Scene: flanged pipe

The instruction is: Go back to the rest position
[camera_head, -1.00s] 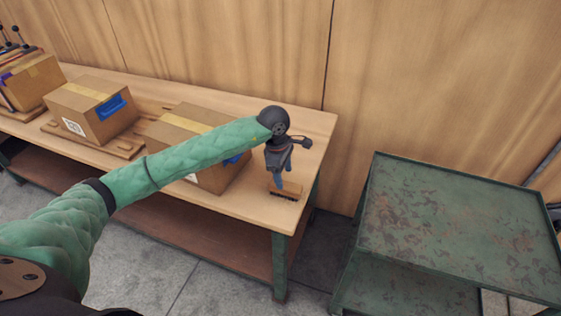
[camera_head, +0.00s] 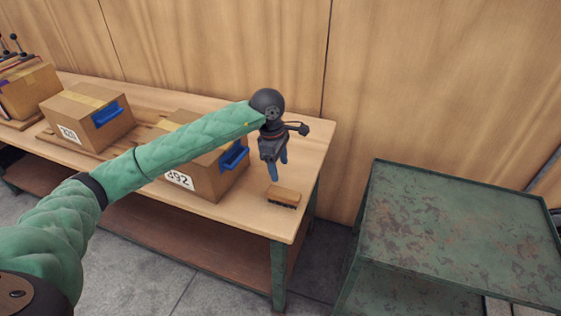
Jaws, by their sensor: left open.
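My left gripper (camera_head: 278,172) has blue fingertips and hangs pointing down over the right end of the wooden workbench (camera_head: 235,205). It is open and empty, above and slightly behind a brush (camera_head: 284,198). The brush has a wooden back and dark bristles and lies bristles down on the bench top, apart from the fingers. My left arm in its green sleeve reaches in from the left and covers part of a cardboard box. My right gripper is not in view.
Cardboard boxes with blue handles stand along the bench: one partly behind my arm (camera_head: 205,184), one further left (camera_head: 88,117), and one at the far left (camera_head: 28,92). A worn green metal table (camera_head: 455,225) stands at the right. A wooden wall (camera_head: 430,80) closes the back.

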